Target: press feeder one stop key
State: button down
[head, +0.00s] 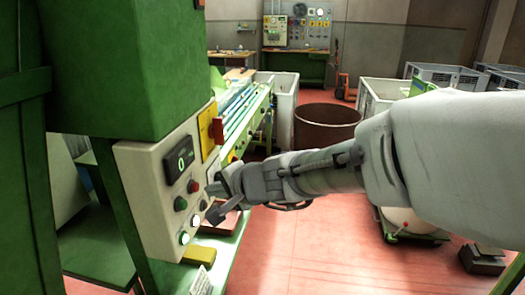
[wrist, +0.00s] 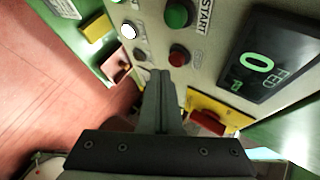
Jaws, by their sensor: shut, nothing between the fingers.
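A cream control panel (head: 150,180) with a dark display (head: 179,158) reading 0 stands at the left in the head view. A round red key (head: 193,186) sits below the display, beside a green key (head: 180,203). In the wrist view the green key (wrist: 178,14) is marked START; the red key (wrist: 179,57) shows no readable label. My gripper (wrist: 160,74) is shut and empty, its fingertips close beside the red key. I cannot tell whether they touch the panel. My gripper (head: 212,190) also shows just right of the keys in the head view.
White lit keys (head: 184,238) sit lower on the panel, near my gripper. A yellow plate with a red switch (head: 217,130) is mounted beyond the display. A green machine body (head: 110,70) rises above the panel. Open red floor (head: 300,245) lies to the right.

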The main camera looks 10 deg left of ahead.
jog(key=shift+a, duration=0.15)
dwell(0.3)
jog(key=shift+a, duration=0.3)
jog(key=shift+a+b, duration=0.35)
jog(key=shift+a, duration=0.1)
dwell(0.8)
jog(key=shift+d, duration=0.85)
jog(key=shift+s+d+b, duration=0.2)
jog(key=shift+d+b, duration=0.45)
jog(key=shift+d, duration=1.9)
